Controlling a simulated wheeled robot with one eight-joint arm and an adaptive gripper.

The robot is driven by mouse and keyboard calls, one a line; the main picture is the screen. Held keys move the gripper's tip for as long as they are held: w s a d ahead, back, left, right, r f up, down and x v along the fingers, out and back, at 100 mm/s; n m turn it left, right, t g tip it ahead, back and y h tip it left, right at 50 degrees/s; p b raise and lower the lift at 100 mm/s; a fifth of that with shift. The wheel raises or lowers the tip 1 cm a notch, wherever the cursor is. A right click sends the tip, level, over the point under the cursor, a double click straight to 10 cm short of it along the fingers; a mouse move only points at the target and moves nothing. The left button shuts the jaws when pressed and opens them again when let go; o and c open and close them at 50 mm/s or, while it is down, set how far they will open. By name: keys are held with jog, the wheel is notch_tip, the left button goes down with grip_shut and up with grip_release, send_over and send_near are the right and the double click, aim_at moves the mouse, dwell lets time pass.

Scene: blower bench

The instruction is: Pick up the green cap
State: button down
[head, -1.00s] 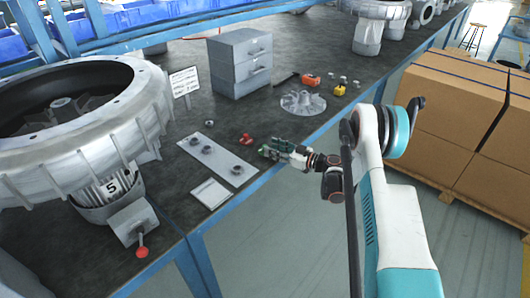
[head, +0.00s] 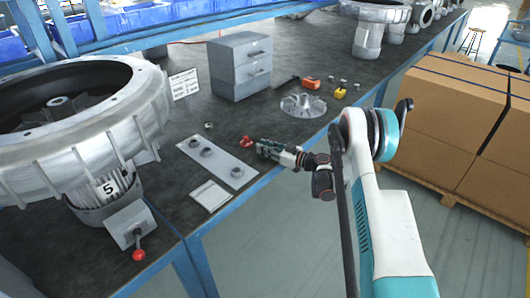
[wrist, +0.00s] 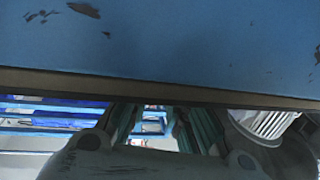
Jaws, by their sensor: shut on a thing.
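My gripper (head: 262,149) is low over the front part of the dark bench, pointing left, just right of the grey plate. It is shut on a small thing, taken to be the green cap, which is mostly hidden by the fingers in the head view. In the wrist view my two fingers (wrist: 160,128) show, teal on their inner sides, below a large blue surface; the cap cannot be made out there.
A red cap (head: 246,142) lies just beyond my fingertips. The grey plate (head: 217,163) with several dark rings and a white card (head: 210,195) are to the left. A finned wheel (head: 304,105), a yellow piece (head: 340,92) and a grey drawer box (head: 240,66) stand farther back.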

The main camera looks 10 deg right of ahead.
jog(key=shift+r, duration=0.15)
notch_tip(320, 180, up, 19)
jog(key=p, duration=0.7)
jog(key=s+d+f+m+t+h, duration=0.1)
jog(key=s+f+m+t+h, duration=0.15)
jog(key=m+t+h, duration=0.45)
jog(key=s+r+m+g+h, duration=0.1)
jog(key=s+r+m+h, duration=0.1)
jog(key=s+r+h, duration=0.3)
jog(key=s+r, duration=0.4)
jog(key=r, duration=0.3)
jog(key=shift+s+a+h, duration=0.25)
jog(key=shift+h, duration=0.15)
